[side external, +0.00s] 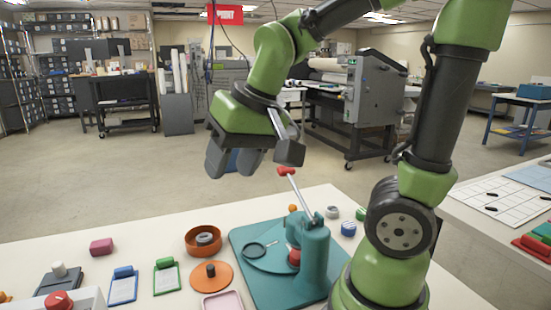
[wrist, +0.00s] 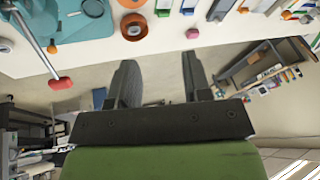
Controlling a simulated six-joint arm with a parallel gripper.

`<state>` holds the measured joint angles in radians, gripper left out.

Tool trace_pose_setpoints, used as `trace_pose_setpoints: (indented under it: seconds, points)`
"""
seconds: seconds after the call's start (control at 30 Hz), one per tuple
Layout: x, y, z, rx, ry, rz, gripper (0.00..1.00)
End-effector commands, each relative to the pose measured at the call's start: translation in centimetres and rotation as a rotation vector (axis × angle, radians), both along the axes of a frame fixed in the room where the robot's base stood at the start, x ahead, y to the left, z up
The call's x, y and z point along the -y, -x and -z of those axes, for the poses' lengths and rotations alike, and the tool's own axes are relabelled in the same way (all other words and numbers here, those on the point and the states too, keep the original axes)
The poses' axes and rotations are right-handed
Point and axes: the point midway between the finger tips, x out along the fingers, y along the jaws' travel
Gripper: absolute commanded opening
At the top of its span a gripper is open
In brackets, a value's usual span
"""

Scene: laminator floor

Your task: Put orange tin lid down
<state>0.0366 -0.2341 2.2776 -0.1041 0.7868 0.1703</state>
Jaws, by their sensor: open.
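The orange tin lid (side external: 211,276), a flat orange disc with a dark knob, lies on the white table in the side view, in front of the orange tin. At the top edge of the wrist view, an orange piece (wrist: 130,3) looks like part of this lid. The round orange tin (side external: 191,243) stands open with a grey ring-like thing inside; it also shows in the wrist view (wrist: 124,29). My gripper (side external: 230,172) is open and empty, high above the table's back edge. Its two dark fingers (wrist: 158,72) are spread apart in the wrist view, with only floor between them.
A teal press (side external: 315,260) with a red-knobbed lever (side external: 286,171) stands right of the tin and rises towards my gripper. Blue (side external: 123,286) and green (side external: 166,277) clipboards, a pink block (side external: 101,247) and a pink tray (side external: 222,302) lie around. Bare table lies left of the tin.

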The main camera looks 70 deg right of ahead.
Motion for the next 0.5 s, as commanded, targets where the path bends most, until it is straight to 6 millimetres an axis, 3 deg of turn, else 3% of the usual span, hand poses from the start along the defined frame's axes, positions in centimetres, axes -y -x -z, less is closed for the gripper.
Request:
trace_pose_setpoints:
  seconds: [0.1, 0.2, 0.33, 0.5]
  points:
    - [-1.1, 3.5, -1.8, 0.095, -0.025, -0.049, 0.45]
    - [-1.8, 5.7, -2.4, 0.152, -0.043, -0.084, 0.45]
    - [-2.3, 7.5, -2.6, 0.198, -0.056, -0.115, 0.45]
    - [-2.5, 8.1, -2.6, 0.215, -0.062, -0.129, 0.45]
